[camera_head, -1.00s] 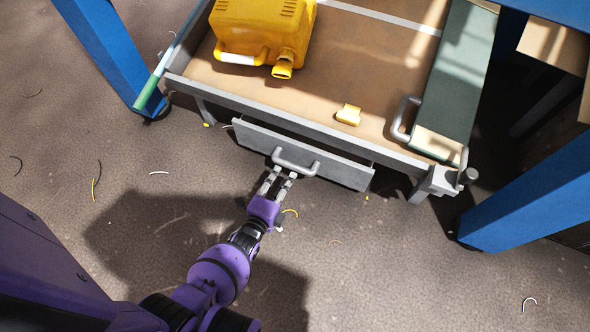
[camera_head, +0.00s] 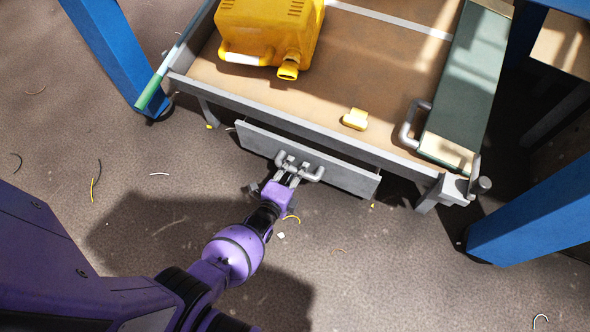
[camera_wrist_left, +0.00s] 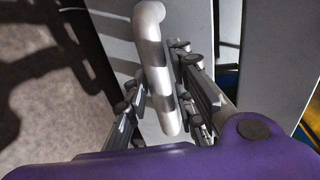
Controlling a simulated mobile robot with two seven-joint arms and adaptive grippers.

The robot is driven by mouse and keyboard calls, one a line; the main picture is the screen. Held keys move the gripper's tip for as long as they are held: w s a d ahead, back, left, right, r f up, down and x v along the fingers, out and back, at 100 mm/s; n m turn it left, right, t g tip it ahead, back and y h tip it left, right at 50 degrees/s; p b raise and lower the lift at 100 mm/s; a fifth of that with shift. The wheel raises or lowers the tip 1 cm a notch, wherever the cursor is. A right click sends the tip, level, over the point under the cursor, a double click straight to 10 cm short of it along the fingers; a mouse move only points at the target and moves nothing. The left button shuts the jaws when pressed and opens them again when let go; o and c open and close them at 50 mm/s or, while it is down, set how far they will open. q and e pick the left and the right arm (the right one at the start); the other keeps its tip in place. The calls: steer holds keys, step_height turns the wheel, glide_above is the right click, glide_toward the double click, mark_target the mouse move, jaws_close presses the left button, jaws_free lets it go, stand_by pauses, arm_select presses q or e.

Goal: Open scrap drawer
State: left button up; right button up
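The scrap drawer (camera_head: 345,178) is a grey front panel below the front edge of the work table, with a narrow dark gap between it and the table edge. Its grey bar handle (camera_head: 314,174) is on the drawer's front. My left gripper (camera_head: 291,168) is at the handle, with its fingers on either side of the bar. In the left wrist view, the handle (camera_wrist_left: 151,45) runs between the spread fingers of the left gripper (camera_wrist_left: 163,95); firm contact on both sides does not show. My right gripper is out of view.
Blue posts (camera_head: 112,50) stand at both sides. The floor in front is open, with small scraps.

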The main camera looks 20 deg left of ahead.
arm_select(q)
jaws_close()
steer(key=shift+s, duration=0.1)
